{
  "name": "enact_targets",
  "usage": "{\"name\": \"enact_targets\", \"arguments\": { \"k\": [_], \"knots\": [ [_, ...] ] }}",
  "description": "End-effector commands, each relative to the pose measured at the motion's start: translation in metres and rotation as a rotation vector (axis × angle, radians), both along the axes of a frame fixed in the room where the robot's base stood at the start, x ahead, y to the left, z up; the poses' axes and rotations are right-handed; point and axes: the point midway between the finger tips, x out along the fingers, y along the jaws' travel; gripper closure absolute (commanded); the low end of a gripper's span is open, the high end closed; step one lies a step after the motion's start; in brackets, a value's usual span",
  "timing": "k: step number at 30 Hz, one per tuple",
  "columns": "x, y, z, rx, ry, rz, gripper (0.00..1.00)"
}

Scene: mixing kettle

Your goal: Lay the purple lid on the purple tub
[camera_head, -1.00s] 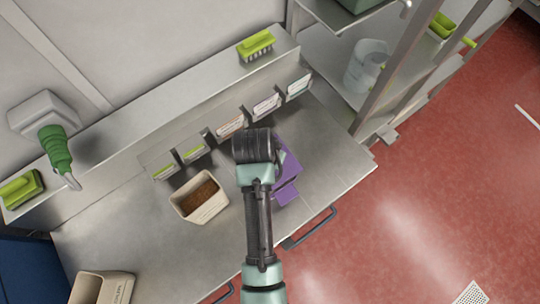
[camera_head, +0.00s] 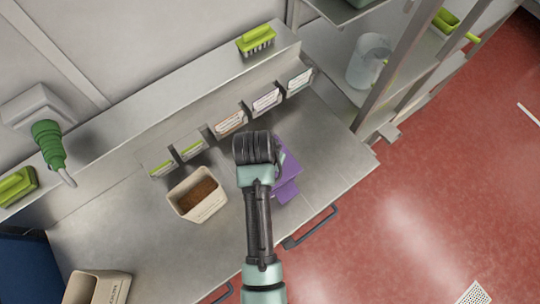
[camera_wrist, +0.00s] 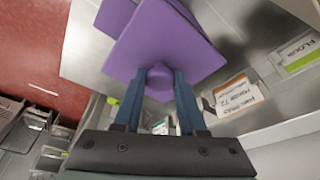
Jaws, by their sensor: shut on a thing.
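My gripper is shut on the knob of the purple lid (camera_wrist: 158,38); its two blue fingers (camera_wrist: 160,82) pinch the knob in the wrist view. The lid is a flat square plate. More purple, apparently the purple tub (camera_wrist: 114,16), shows past the lid's edge at the top. In the head view, the lid (camera_head: 290,164) and a lower purple part (camera_head: 287,191) show to the right of my wrist. My arm hides my fingers and part of the purple things there. I cannot tell whether the lid touches the tub.
A beige tub (camera_head: 183,212) with brown contents stands left of my arm on the steel worktop (camera_head: 130,235). Labelled holders (camera_head: 230,123) line the back ledge. A second beige container (camera_head: 117,287) is at lower left. A shelf with a clear jug (camera_head: 366,64) stands at right.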

Motion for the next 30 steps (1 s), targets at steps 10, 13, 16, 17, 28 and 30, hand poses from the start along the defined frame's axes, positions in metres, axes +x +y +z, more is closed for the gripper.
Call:
{"name": "enact_targets", "arguments": {
  "k": [10,13,16,17,28,30],
  "knots": [
    [0.0,0.0,-0.002,0.0,0.0,-0.001,1.0],
    [0.0,0.0,-0.005,0.0,0.0,-0.001,1.0],
    [0.0,0.0,-0.008,0.0,0.0,-0.001,1.0],
    [0.0,0.0,-0.01,0.0,0.0,-0.001,1.0],
    [0.0,0.0,-0.022,-0.001,0.0,-0.001,1.0],
    [0.0,0.0,-0.024,0.0,0.0,-0.001,1.0]
  ]
}}
